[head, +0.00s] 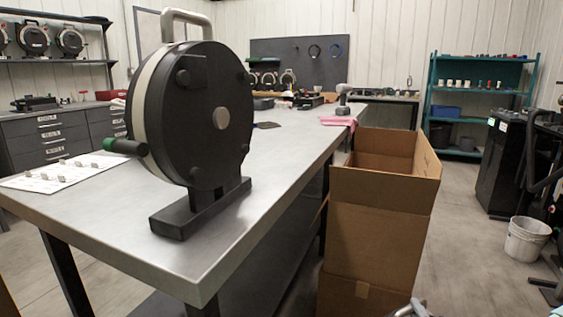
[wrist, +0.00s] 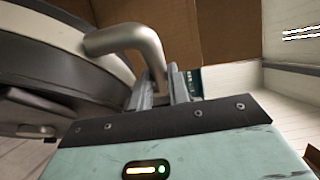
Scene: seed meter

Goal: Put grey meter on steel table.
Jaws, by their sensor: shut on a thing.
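My gripper (wrist: 162,88) is shut on the bent silver handle (wrist: 128,40) of a meter in the wrist view. This held meter (wrist: 50,62) has a dark round body with a pale rim; much of it is cut off, and its exact colour is unclear. In the head view only a curved silver piece (head: 410,309), likely its handle, shows at the bottom edge, to the right of the steel table (head: 270,165). Another round black meter (head: 192,110) with a pale grey rim, silver handle and green crank knob stands upright on the table's near end, apart from my gripper.
Tall open cardboard boxes (head: 375,220) stand right of the table. A white sheet with small parts (head: 65,170) lies on its left. A drill (head: 343,98) and pink cloth are farther back. The table's middle is clear. A white bucket (head: 527,240) is at right.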

